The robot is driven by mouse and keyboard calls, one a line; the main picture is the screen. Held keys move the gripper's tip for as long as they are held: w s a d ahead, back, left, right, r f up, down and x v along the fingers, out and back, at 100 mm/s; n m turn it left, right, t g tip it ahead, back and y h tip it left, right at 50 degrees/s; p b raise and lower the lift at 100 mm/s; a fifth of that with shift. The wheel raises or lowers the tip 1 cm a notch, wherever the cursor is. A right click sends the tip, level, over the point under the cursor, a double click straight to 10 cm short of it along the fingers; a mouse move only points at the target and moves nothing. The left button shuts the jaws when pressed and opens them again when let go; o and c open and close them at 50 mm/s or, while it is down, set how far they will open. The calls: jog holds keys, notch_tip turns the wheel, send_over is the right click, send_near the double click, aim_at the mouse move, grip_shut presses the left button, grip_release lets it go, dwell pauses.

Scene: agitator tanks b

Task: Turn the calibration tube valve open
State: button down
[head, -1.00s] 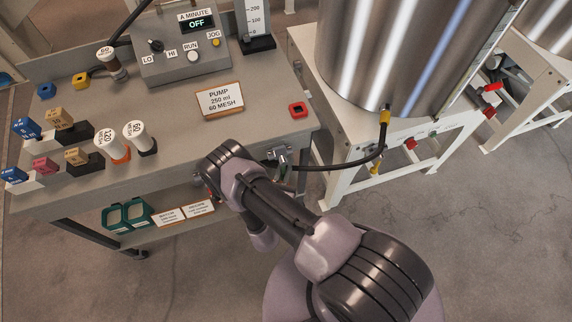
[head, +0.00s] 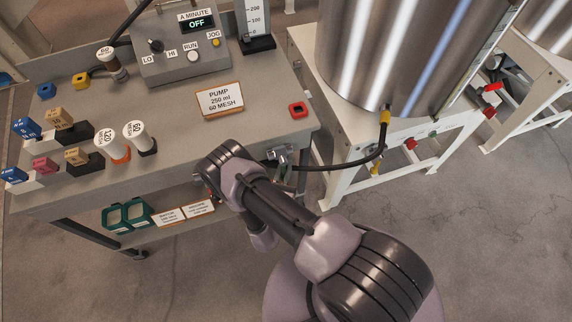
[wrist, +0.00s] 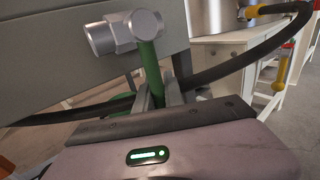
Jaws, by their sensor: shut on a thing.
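The valve shows in the wrist view as a grey metal body (wrist: 125,32) with a green lever (wrist: 150,66) hanging down from it. My gripper (wrist: 159,94) is shut on the lower part of the lever, one finger on each side. In the head view the valve body (head: 279,156) sits at the front right edge of the bench, with a little of the green lever below it. My arm hides most of the gripper there. The clear calibration tube (head: 254,20) stands at the back right of the bench.
A black hose (head: 345,166) runs from the valve area to a steel tank (head: 385,50) on a white stand. The grey bench (head: 255,130) carries a pump control box (head: 185,60), whose display reads OFF, and a PUMP sign (head: 219,99). Open floor lies in front.

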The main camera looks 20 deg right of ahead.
jog(key=shift+s+a+f, duration=0.1)
jog(key=shift+a+r+m+g+y+p, duration=0.15)
jog(key=shift+a+m+g+y+p, duration=0.6)
jog(key=shift+a+m+p, duration=0.5)
jog(key=shift+a+r+m+g+y+p, duration=0.1)
jog(key=shift+a+m+g+y+p, duration=0.45)
jog(key=shift+a+m+y+p, duration=0.65)
jog(key=shift+d+m+h, duration=0.15)
jog(key=shift+m+h, duration=0.1)
jog(key=c, duration=1.4)
grip_release()
jog(key=shift+c, duration=0.2)
